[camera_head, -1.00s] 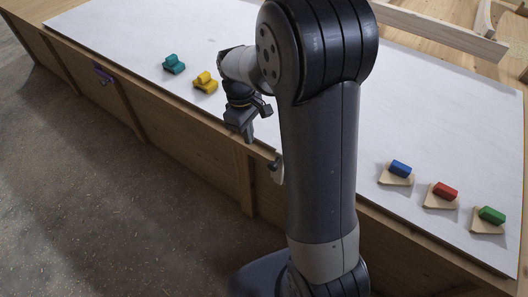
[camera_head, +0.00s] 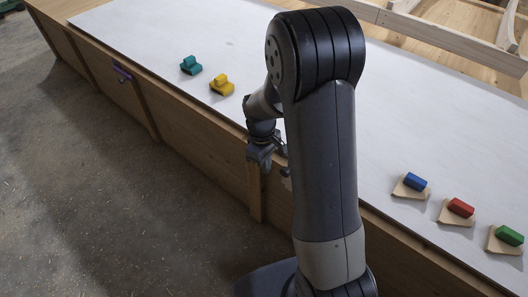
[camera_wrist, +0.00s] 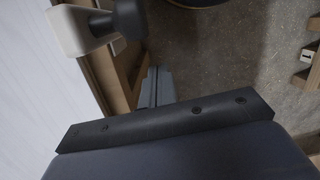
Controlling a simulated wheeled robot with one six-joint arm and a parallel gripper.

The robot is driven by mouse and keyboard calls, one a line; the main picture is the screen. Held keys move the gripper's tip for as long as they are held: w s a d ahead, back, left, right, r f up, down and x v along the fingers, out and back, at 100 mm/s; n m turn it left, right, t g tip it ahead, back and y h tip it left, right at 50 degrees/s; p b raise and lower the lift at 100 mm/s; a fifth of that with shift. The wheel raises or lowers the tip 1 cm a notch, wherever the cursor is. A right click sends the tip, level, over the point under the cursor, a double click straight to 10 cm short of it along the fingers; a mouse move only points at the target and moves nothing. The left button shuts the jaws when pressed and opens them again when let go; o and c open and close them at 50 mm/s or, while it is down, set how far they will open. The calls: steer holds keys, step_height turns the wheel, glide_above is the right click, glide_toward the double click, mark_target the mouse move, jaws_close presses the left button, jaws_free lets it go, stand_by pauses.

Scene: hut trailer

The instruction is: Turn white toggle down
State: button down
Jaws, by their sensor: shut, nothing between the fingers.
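The white toggle (camera_head: 287,178) is on the front side of the bench, just below the top edge, mostly hidden behind my arm in the head view. In the wrist view, the white toggle (camera_wrist: 67,30) shows at the top left as a pale piece with a black rounded knob. Its exact tilt I cannot tell. My gripper (camera_head: 264,163) is in front of the bench edge, just left of the toggle in the head view. In the wrist view my gripper's fingers (camera_wrist: 156,86) are together and empty, apart from the toggle.
A purple toggle (camera_head: 122,73) is farther left on the bench front. Teal (camera_head: 190,65) and yellow (camera_head: 221,86) blocks stand on the white top. Blue (camera_head: 415,182), red (camera_head: 460,207) and green (camera_head: 509,236) blocks sit on wooden bases at right. The floor in front is clear.

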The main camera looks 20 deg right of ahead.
mark_target(282, 169)
steer(key=shift+s+d+r, duration=1.1)
steer(key=shift+s+d, duration=0.05)
steer(key=shift+s+d+t+y+b, duration=0.55)
steer(key=shift+s+t+b, duration=0.2)
steer(key=shift+b, duration=0.2)
steer(key=s+d+f+t+y+b, duration=0.5)
steer(key=s+b, duration=0.6)
steer(key=b, duration=1.9)
steer(key=d+f+t, duration=0.2)
steer(key=d+f, duration=0.1)
steer(key=f, duration=0.1)
steer(key=shift+s+d+f, duration=0.2)
steer(key=shift+s, duration=0.1)
